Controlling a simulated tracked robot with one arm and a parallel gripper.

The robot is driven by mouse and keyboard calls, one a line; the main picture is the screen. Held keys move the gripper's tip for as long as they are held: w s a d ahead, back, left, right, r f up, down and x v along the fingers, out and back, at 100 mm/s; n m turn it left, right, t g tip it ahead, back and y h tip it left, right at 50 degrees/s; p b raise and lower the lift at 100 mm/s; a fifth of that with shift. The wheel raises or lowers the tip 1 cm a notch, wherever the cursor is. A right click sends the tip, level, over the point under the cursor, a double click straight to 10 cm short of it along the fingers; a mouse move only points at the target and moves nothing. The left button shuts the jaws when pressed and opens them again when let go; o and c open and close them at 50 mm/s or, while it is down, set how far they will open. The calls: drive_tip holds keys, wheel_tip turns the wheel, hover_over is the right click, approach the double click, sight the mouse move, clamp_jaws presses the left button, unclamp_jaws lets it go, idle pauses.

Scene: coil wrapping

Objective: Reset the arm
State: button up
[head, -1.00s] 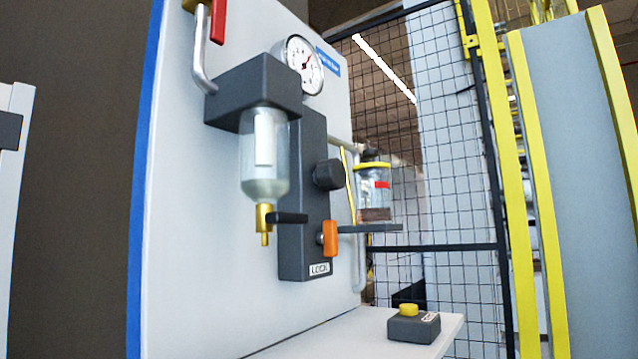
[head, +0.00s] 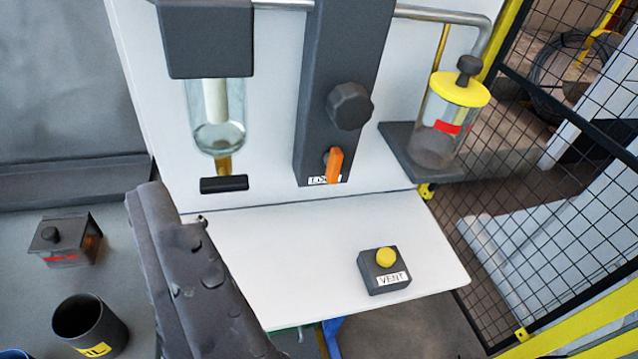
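A dark grey, worn piece that looks like my gripper (head: 168,212) rises from the bottom edge, left of centre, in front of the white shelf's left end. Two long dark parts lie close side by side in it. I cannot tell whether they are apart or pressed together, and no held object shows. It is near the clear bowl (head: 215,125) with its black drain lever (head: 224,184), but seems apart from them.
The white panel carries a black knob (head: 349,106), an orange lever (head: 334,165) and a yellow-lidded jar (head: 446,120) on a bracket. A VENT box (head: 384,272) with a yellow button sits on the white shelf (head: 300,260). A dark cup (head: 90,325) and small lidded box (head: 66,242) stand left. Mesh fence (head: 560,180) is right.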

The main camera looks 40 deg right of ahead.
drive_tip(key=shift+w, duration=0.1)
drive_tip(key=r+p, duration=0.5)
drive_tip(key=p, duration=0.1)
drive_tip(key=shift+w+r, duration=0.2)
drive_tip(key=shift+r, duration=0.2)
idle(0.6)
